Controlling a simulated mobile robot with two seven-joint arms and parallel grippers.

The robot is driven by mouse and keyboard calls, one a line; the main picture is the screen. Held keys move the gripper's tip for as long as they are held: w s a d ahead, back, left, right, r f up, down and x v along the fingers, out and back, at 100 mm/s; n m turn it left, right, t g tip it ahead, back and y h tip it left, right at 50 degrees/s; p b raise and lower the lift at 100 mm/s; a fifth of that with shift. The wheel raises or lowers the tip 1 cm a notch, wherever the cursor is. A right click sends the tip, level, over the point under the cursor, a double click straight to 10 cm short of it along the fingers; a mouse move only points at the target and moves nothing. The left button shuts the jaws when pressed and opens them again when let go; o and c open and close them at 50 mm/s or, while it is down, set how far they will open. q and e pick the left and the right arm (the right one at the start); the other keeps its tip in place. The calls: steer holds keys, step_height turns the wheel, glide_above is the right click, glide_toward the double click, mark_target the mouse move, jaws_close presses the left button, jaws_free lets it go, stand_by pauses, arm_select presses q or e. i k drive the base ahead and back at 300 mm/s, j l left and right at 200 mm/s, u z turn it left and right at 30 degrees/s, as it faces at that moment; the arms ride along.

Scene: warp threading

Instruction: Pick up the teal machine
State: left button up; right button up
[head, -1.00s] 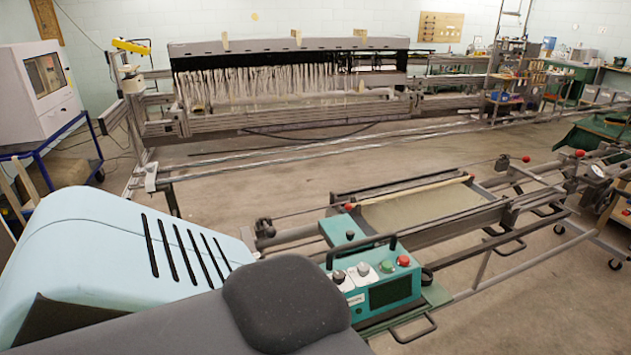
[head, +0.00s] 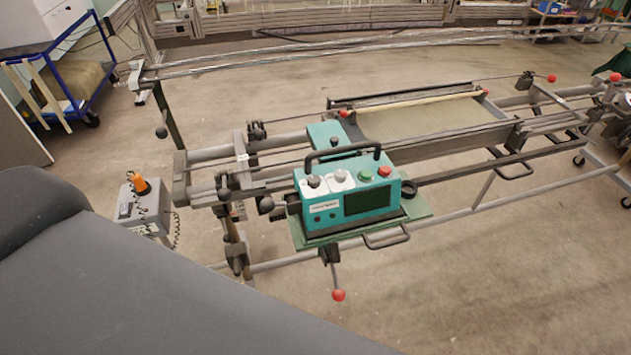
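The teal machine (head: 353,196) sits upright on a green plate (head: 422,207) on the rail frame, near the middle of the head view. It has a black carrying handle on top, a dark screen on its front, and white, green and red knobs or buttons. A teal block (head: 328,135) stands just behind it. Neither of my grippers is in view. Only a dark grey part of me fills the lower left.
The rail frame (head: 465,137) runs to the upper right, with red ball knobs (head: 338,295) sticking out. A grey box with an orange knob (head: 140,187) stands at the left. A blue cart (head: 75,100) is at upper left. Floor at the lower right is clear.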

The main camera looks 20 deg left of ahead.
mark_target(333, 208)
steer(key=i+l+u, duration=0.1)
steer(key=l+u, duration=0.55)
steer(key=l, duration=0.15)
steer(key=i+l, duration=0.1)
steer(key=l, duration=0.55)
steer(key=u, duration=0.05)
